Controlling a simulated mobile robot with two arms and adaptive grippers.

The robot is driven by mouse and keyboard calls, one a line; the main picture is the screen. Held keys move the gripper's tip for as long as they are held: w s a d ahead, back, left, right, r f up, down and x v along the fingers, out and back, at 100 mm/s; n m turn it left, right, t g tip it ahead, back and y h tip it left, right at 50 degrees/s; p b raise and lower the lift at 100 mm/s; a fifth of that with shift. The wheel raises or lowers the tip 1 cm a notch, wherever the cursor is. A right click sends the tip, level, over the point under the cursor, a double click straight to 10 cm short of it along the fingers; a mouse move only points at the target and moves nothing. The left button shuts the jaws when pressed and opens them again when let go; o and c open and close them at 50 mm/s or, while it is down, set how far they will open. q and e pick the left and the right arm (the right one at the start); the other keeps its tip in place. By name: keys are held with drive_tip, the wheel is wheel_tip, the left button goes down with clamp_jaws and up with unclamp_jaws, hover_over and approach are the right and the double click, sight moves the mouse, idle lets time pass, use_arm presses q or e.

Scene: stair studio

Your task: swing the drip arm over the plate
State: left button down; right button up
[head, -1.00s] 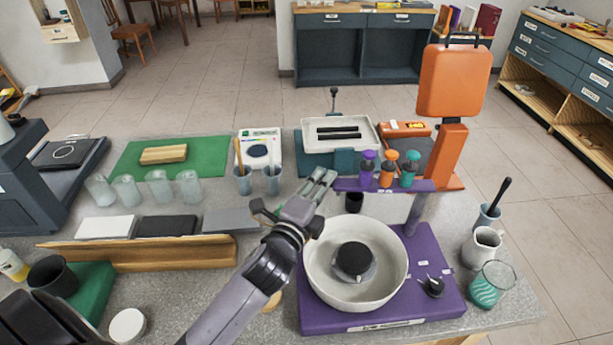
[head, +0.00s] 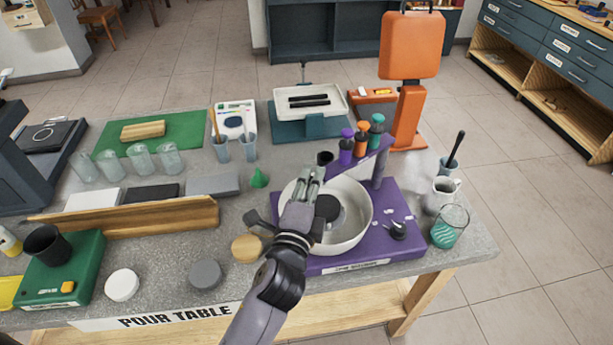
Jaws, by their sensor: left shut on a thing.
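The purple drip arm (head: 364,161) reaches from its post at the back right of the purple spin machine (head: 375,236) toward the left and nearer. It carries a purple, an orange and a teal bottle (head: 377,131). My left gripper (head: 312,176) is shut on the arm's free end, above the white basin (head: 352,236); the fingers hide the exact contact. The dark round plate (head: 328,208) sits in the middle of the basin, partly covered by my gripper. The bottles stand over the basin's back right side, behind the plate. My right gripper is not in view.
A green funnel (head: 259,179) and a small black cup (head: 325,158) stand near the basin. An orange stand (head: 408,100) rises behind the post. A white jug (head: 443,191) and a glass beaker (head: 449,228) stand at the right.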

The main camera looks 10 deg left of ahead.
use_arm(q)
drive_tip(key=shift+s+d+f, duration=0.1)
drive_tip(key=shift+s+d, duration=0.2)
drive_tip(key=shift+d, duration=0.15)
drive_tip(key=c, duration=1.4)
unclamp_jaws()
drive_tip(key=shift+c, duration=0.2)
drive_tip(key=s, duration=1.2)
drive_tip(key=shift+a, duration=0.15)
